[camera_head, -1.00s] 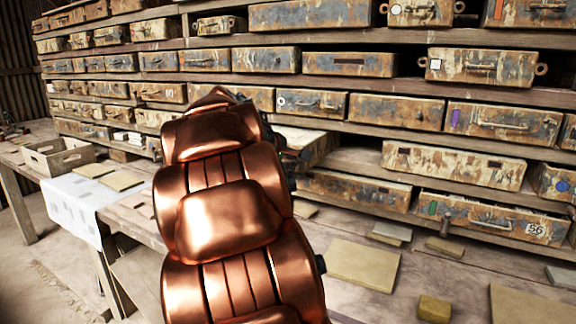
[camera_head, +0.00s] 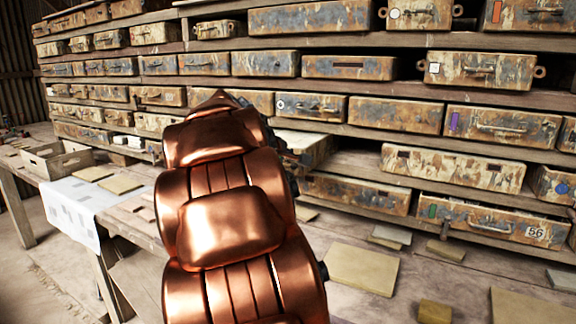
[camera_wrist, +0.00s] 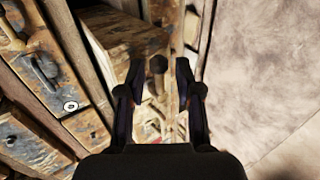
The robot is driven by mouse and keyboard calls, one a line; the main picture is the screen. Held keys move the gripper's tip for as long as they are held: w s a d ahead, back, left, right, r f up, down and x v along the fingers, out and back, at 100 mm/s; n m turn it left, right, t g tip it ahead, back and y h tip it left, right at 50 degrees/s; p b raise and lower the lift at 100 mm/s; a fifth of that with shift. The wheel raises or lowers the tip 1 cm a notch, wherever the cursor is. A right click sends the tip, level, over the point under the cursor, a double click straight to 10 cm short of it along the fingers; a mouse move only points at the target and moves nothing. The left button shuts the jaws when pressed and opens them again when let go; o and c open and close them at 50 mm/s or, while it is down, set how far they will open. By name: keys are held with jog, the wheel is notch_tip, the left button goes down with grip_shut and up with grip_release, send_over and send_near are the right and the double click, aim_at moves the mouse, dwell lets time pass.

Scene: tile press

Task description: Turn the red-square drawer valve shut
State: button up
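In the wrist view my gripper (camera_wrist: 159,76) is open, its two dark fingers apart. I cannot tell whether the fingers touch the knob.
Rusty drawers fill the shelves; one at upper right has an orange-red mark (camera_head: 499,11). The bench below holds several flat tiles (camera_head: 363,268) and a small block (camera_head: 434,311). A wooden crate (camera_head: 56,162) and white cloth (camera_head: 72,208) are at left.

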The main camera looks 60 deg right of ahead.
jog(key=v, duration=1.2)
jog(key=shift+a, duration=0.1)
jog(key=s+a+f+y+p, duration=0.2)
jog(key=a+f+y, duration=0.1)
jog(key=a+f, duration=0.6)
jog(key=s+a+f+y+p, duration=0.15)
jog(key=a+f+y, duration=0.25)
jog(key=a+f, duration=0.6)
jog(key=s+a+f+g+y+p, duration=0.1)
jog(key=s+a+f+y, duration=0.1)
jog(key=s+a, duration=0.4)
jog(key=s+a+f+g+y+p, duration=0.1)
jog(key=s+a+f, duration=0.3)
jog(key=a, duration=0.8)
jog(key=shift+s+a+f+y, duration=0.2)
jog(key=shift+s+a+y, duration=0.3)
jog(key=shift+s, duration=0.7)
jog(key=shift+d, duration=0.2)
